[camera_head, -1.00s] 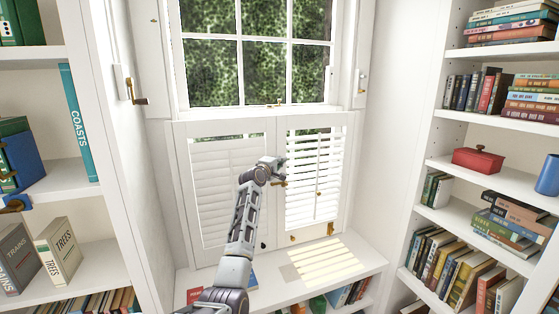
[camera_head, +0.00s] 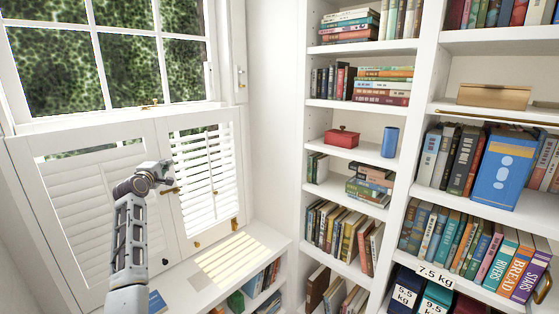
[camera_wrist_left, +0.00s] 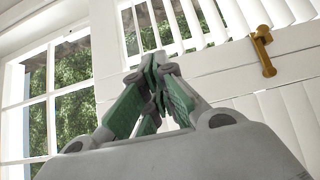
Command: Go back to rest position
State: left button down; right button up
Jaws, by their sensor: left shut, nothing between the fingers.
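My left gripper (camera_head: 172,180) is in front of the white window shutters, by the seam between the left shutter (camera_head: 95,190) and the right shutter (camera_head: 205,175). Its fingers are shut and empty. In the wrist view the green-padded fingers (camera_wrist_left: 155,62) meet at their tips, with shutter slats behind them. A brass latch (camera_wrist_left: 263,52) is to the right of the fingertips there, apart from them. The right shutter's slats are tilted open. My right gripper is not in view.
A window (camera_head: 115,55) is above the shutters. A white sill (camera_head: 195,290) with books under it runs below. White bookcases (camera_head: 430,60) fill the right side, holding books, a red box (camera_head: 342,138) and a blue cup (camera_head: 389,142). Free air lies between my arm and the bookcases.

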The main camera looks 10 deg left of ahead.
pick_arm(q)
jog(key=s+d+f+m+g+h, duration=0.1)
jog(key=s+d+f+m+g, duration=0.1)
jog(key=s+d+f+m, duration=0.5)
jog(key=s+d+f+m+g+h, duration=0.2)
jog(key=s+d+f+g, duration=0.1)
jog(key=d+f, duration=0.75)
jog(key=s+d+f+m+g+h, duration=0.1)
jog(key=s+d+f+m+g, duration=0.1)
jog(key=s+d+f+m, duration=0.6)
jog(key=s+d+f+m+g, duration=0.2)
jog(key=s+d+f, duration=0.25)
jog(key=s, duration=0.45)
jog(key=s+d+f+m+g, duration=0.25)
jog(key=s+d, duration=0.25)
jog(key=s, duration=0.4)
jog(key=s+d+f+m+g, duration=0.15)
jog(key=s+d+f, duration=0.35)
jog(key=s, duration=0.5)
notch_tip(320, 180, down, 32)
jog(key=s+g, duration=0.2)
jog(key=s+a+f, duration=0.2)
jog(key=s+f, duration=0.8)
jog(key=s, duration=0.1)
jog(key=s+a+f+g, duration=0.1)
jog(key=s+a+f, duration=0.1)
jog(key=s+f, duration=0.9)
jog(key=shift+s+a, duration=0.2)
jog(key=shift+s, duration=0.1)
